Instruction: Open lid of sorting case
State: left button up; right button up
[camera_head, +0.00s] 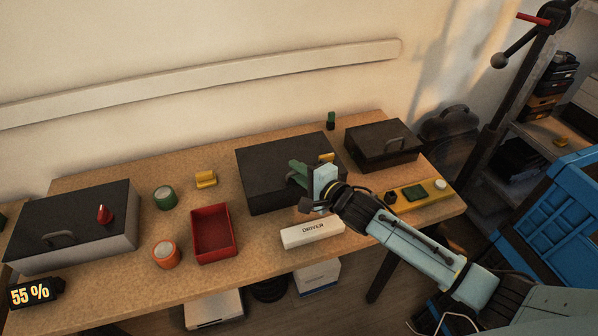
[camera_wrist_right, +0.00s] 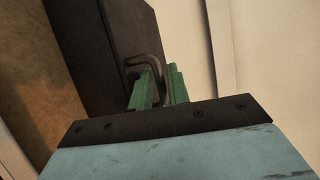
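The sorting case seems to be the dark case (camera_head: 262,173) in the middle of the bench; its lid looks down. My right gripper (camera_head: 299,172) is at its right front part, with green fingers against the dark surface. In the right wrist view, a bent metal handle (camera_wrist_right: 147,62) rises from the dark surface (camera_wrist_right: 105,45). One leg of the handle runs into the narrow gap between the fingers of the gripper (camera_wrist_right: 161,82), which look closed on it. My gripper and wrist hide the handle in the head view. My left gripper is not in view.
A smaller dark case (camera_head: 375,150) stands to the right and a grey case with a dark lid (camera_head: 75,215) to the left. A red tray (camera_head: 213,250), tape rolls (camera_head: 165,254) and a white DRIVER box (camera_head: 311,232) sit nearby. A yellow strip (camera_head: 411,203) lies right of my wrist.

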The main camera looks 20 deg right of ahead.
jog(key=shift+c, duration=0.4)
grip_shut()
